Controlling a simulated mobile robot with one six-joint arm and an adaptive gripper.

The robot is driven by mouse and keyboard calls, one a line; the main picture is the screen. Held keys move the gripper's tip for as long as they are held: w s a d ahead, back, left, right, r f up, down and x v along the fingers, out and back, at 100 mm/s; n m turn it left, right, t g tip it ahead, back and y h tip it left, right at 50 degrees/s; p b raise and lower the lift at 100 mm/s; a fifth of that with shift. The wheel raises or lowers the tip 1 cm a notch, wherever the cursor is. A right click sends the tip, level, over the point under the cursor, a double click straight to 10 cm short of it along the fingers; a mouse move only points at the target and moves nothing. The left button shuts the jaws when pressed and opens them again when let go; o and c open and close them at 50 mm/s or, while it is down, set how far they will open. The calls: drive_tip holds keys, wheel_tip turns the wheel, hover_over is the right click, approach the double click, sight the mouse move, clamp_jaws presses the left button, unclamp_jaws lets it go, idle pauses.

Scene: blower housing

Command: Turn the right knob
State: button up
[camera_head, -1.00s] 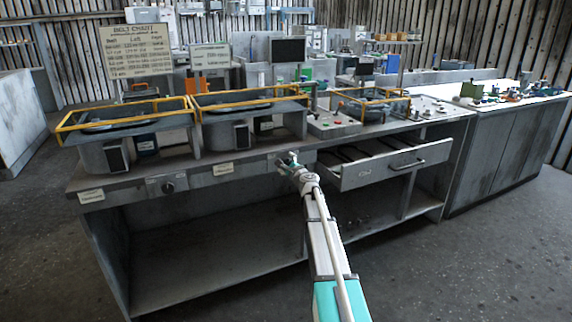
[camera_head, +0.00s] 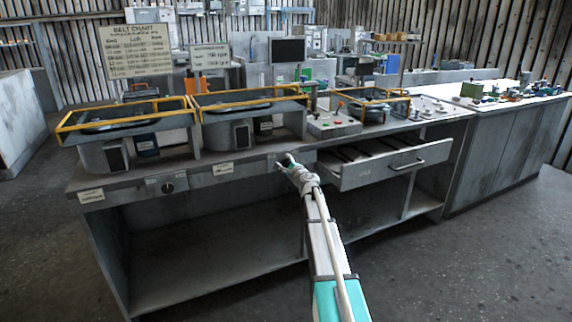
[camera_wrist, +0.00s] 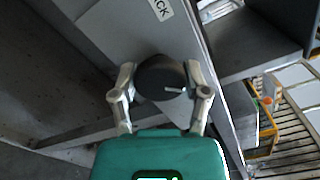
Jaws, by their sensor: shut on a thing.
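The right knob (camera_wrist: 162,78) is a round black knob with a white pointer line, on the front panel of the bench. In the wrist view it sits between the two fingers of my gripper (camera_wrist: 161,88), which is shut on it from both sides. In the head view my gripper (camera_head: 285,161) is at the bench's front edge, and it hides the right knob there. The left knob (camera_head: 168,187) is dark and sits on the front panel further left, apart from my gripper.
An open drawer (camera_head: 385,167) with a handle juts out just right of my gripper. The bench (camera_head: 200,220) has an open lower shelf. The floor in front is clear.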

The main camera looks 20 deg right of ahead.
drive_tip(key=n, duration=0.4)
drive_tip(key=shift+w+n, duration=0.1)
drive_tip(key=shift+n, duration=1.8)
drive_tip(key=o, duration=1.2)
drive_tip(key=shift+f, duration=0.1)
drive_tip(key=shift+c, duration=0.2)
drive_tip(key=s, duration=1.2)
drive_tip(key=shift+d, duration=0.2)
